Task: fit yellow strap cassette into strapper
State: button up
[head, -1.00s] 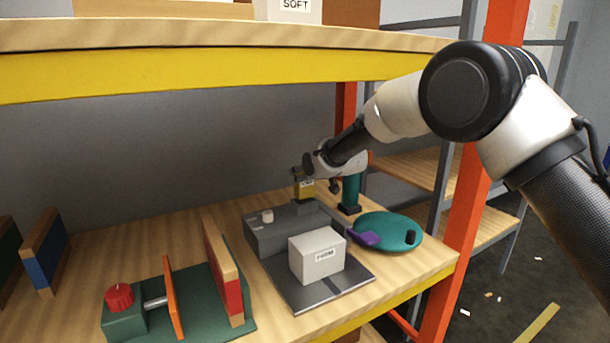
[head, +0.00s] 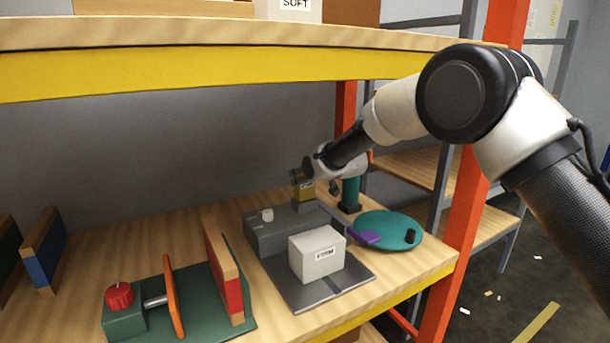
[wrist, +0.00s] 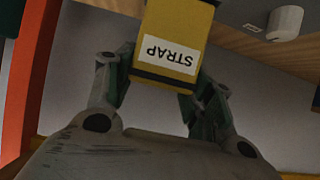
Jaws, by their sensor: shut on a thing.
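The yellow strap cassette (wrist: 172,35) carries a white label reading STRAP, upside down in the wrist view. My gripper (wrist: 163,78) is shut on it, one finger on each side. In the head view the cassette (head: 307,189) is small, just under my gripper (head: 301,177), directly above the back part of the strapper. The strapper (head: 283,236) is a grey machine with a white knob on top and a flat grey plate in front. I cannot tell whether the cassette touches the strapper's raised grey part below it.
A white box marked FIRM (head: 316,254) sits on the front plate. A teal disc (head: 390,229) with a purple piece and a black peg is at right, a teal post (head: 350,193) behind it. A green vise-like fixture (head: 205,312) stands at left. The upper shelf (head: 220,75) overhangs.

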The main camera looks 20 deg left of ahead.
aim_at(307, 186)
jog(key=shift+f, duration=1.5)
jog(key=shift+f, duration=0.35)
jog(key=shift+f, duration=0.2)
jog(key=o, duration=1.2)
jog(key=v, duration=1.2)
jog(key=shift+s, duration=0.1)
